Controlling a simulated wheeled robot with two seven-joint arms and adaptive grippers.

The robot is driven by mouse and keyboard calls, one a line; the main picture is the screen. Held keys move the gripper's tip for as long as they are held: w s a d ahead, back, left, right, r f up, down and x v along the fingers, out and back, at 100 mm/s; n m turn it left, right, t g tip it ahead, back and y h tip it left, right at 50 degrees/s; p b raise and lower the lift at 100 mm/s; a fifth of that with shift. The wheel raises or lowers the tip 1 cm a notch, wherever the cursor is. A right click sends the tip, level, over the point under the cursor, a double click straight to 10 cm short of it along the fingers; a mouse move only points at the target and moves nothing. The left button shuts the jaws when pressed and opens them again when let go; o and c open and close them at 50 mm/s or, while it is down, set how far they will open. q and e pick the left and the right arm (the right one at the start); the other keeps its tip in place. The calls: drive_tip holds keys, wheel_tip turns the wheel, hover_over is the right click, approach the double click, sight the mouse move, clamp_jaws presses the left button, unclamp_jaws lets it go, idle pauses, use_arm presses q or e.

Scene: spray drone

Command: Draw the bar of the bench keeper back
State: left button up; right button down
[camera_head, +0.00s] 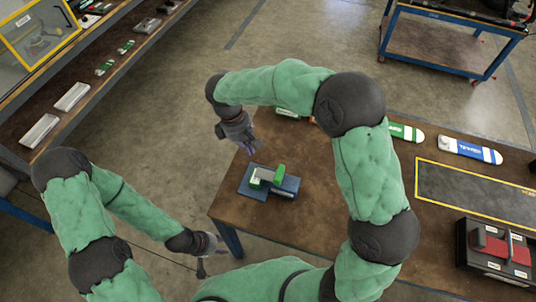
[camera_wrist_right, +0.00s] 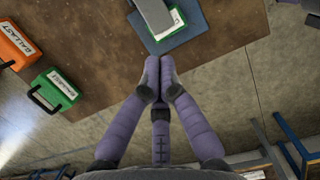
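The bench keeper has a blue base plate (camera_head: 252,193), green blocks (camera_head: 279,174) and a grey bar (camera_head: 265,174). It sits near the left end of the brown workbench. In the right wrist view its blue base plate (camera_wrist_right: 200,32), grey bar (camera_wrist_right: 155,14) and a labelled green block (camera_wrist_right: 178,20) show at the top edge, partly cut off. My right gripper (camera_wrist_right: 159,60) has its fingertips together, with nothing seen between them, just short of the plate in that view. It also shows in the head view (camera_head: 252,147), behind the keeper. My left gripper (camera_head: 212,257) hangs off the bench; its finger opening is unclear.
An orange ballast case (camera_wrist_right: 15,45) and a green one (camera_wrist_right: 52,90) lie on the bench beside the keeper. A blue-and-white item (camera_head: 469,150), a yellow-edged mat (camera_head: 470,190) and a red-and-black box (camera_head: 497,250) are to the right. A shelf rack (camera_head: 75,75) stands left.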

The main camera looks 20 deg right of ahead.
sight(271, 176)
drive_tip(key=b+x, duration=0.2)
drive_tip(key=x, duration=0.7)
drive_tip(key=shift+s+f+b, duration=0.25)
drive_tip(key=shift+b, duration=0.15)
drive_tip(key=shift+s+d+f+b, duration=0.1)
drive_tip(key=shift+s+d+b, duration=0.1)
drive_tip(key=shift+s+d, duration=0.3)
drive_tip(key=shift+s+d+f+b, duration=0.1)
drive_tip(key=shift+s+d+b, duration=0.15)
drive_tip(key=shift+d, duration=0.5)
drive_tip(key=shift+s+d+r, duration=0.1)
drive_tip(key=shift+s+d, duration=0.25)
drive_tip(key=shift+d, duration=0.1)
drive_tip(key=s+d, duration=0.1)
drive_tip(key=d, duration=0.1)
drive_tip(key=s+d+p, duration=0.1)
drive_tip(key=s+d, duration=0.2)
drive_tip(key=shift+d, duration=0.3)
drive_tip(key=shift+w+a+p, duration=0.1)
drive_tip(key=shift+p, duration=0.2)
